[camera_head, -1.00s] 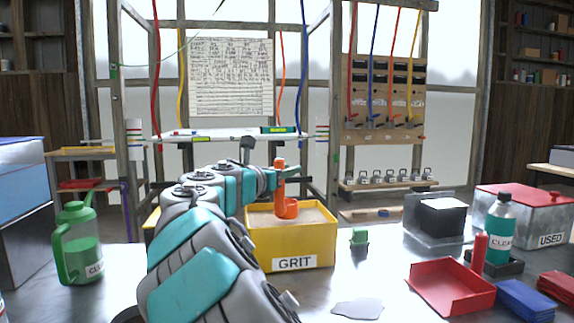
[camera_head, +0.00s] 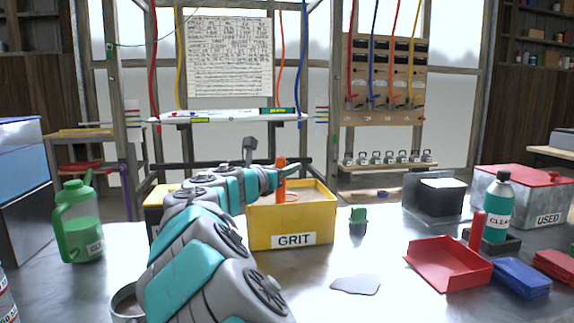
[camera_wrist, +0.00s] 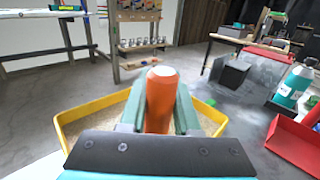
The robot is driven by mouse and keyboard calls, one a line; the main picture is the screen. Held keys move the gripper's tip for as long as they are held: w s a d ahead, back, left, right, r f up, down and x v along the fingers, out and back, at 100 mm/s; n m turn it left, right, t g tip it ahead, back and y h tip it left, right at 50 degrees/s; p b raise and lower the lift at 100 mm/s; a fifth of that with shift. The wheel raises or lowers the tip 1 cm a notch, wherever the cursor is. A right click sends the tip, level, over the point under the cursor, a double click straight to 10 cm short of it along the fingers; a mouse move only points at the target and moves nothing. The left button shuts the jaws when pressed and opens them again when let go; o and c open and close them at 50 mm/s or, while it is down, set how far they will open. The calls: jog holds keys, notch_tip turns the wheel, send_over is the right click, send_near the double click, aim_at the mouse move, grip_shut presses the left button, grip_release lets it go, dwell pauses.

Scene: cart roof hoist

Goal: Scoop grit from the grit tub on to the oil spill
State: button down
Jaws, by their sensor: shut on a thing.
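The yellow grit tub (camera_head: 262,232), labelled GRIT, stands on the grey table and holds pale grit (camera_wrist: 205,121). My gripper (camera_head: 284,171) is over the tub, shut on the upright handle of the orange scoop (camera_head: 281,181). In the wrist view the orange handle (camera_wrist: 160,98) stands between the two green fingers. The scoop's lower part is down in the tub, mostly hidden by the tub's front wall; only a bit of an orange rim shows. I cannot tell whether it holds grit.
A small green-topped item (camera_head: 358,216) stands right of the tub. A green jug (camera_head: 80,225) stands left. The table around the spill is clear.

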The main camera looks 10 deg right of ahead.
jog(key=shift+w+d+f, duration=0.1)
jog(key=shift+w+f, duration=0.15)
jog(key=shift+f, duration=0.15)
jog(key=shift+w+a+b+x, duration=0.15)
jog(key=shift+b+x, duration=0.3)
jog(key=shift+x, duration=0.45)
jog(key=shift+w+a+b+x, duration=0.15)
jog(key=shift+b+x, duration=0.25)
jog(key=shift+x, duration=0.5)
jog(key=shift+w+d+r+p, duration=0.1)
jog(key=shift+w+r+p, duration=0.15)
jog(key=shift+r+p, duration=0.6)
jog(key=shift+f+p, duration=0.2)
jog(key=shift+p, duration=0.1)
notch_tip(320, 180, up, 8)
send_over(293, 195)
jog(key=shift+w+r, duration=0.15)
jog(key=shift+r, duration=0.05)
